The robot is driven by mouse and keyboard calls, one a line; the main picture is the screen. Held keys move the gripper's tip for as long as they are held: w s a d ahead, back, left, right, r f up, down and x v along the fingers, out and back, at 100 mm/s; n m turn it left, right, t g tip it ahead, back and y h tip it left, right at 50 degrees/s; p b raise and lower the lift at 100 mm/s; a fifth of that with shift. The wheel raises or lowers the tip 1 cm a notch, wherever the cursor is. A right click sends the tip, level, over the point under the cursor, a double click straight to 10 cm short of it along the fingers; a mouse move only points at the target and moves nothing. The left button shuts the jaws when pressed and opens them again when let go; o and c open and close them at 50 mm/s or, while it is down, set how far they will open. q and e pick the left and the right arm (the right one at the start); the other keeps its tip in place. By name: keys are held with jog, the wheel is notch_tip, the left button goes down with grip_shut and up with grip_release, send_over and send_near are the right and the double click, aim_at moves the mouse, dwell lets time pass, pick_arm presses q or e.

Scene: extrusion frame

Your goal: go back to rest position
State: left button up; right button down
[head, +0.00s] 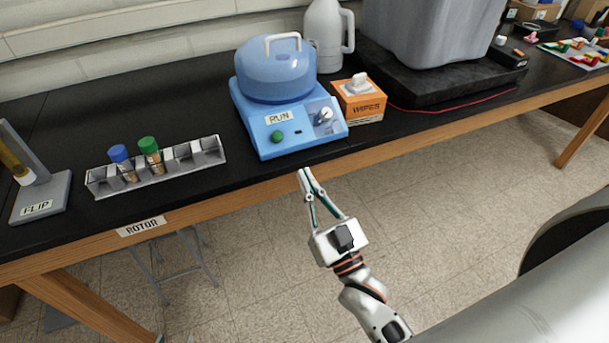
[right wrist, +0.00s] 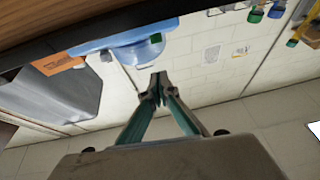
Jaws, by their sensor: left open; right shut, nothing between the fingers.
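My right gripper (head: 305,176) is shut and empty. In the head view it is in front of the bench edge, below the blue machine with the RUN label (head: 290,112), and apart from it in the picture. In the right wrist view its fingertips (right wrist: 158,88) meet with nothing between them, and the blue machine (right wrist: 135,45) shows beyond them, upside down. My left gripper is in neither view.
The black bench (head: 60,100) holds a tube rack (head: 130,185) with blue-capped and green-capped tubes, a FLIP stand (head: 45,195), an orange wipes box (head: 359,103), a white jug (head: 323,35) and a grey bin (head: 425,30). The floor (head: 480,165) in front is open.

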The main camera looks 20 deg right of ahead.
dwell(0.3)
jog(key=s+f+n+g, duration=0.1)
jog(key=s+f+g, duration=0.3)
jog(key=f, duration=0.5)
jog(key=s+d+f+n+g, duration=0.1)
jog(key=s+f+g, duration=0.3)
jog(key=f, duration=0.6)
jog(key=s+f+n+g, duration=0.1)
jog(key=s+f+g, duration=0.2)
jog(key=f, duration=0.7)
jog(key=shift+s+d+g, duration=0.35)
jog(key=shift+s+g, duration=0.05)
jog(key=shift+s, duration=0.55)
dwell(3.8)
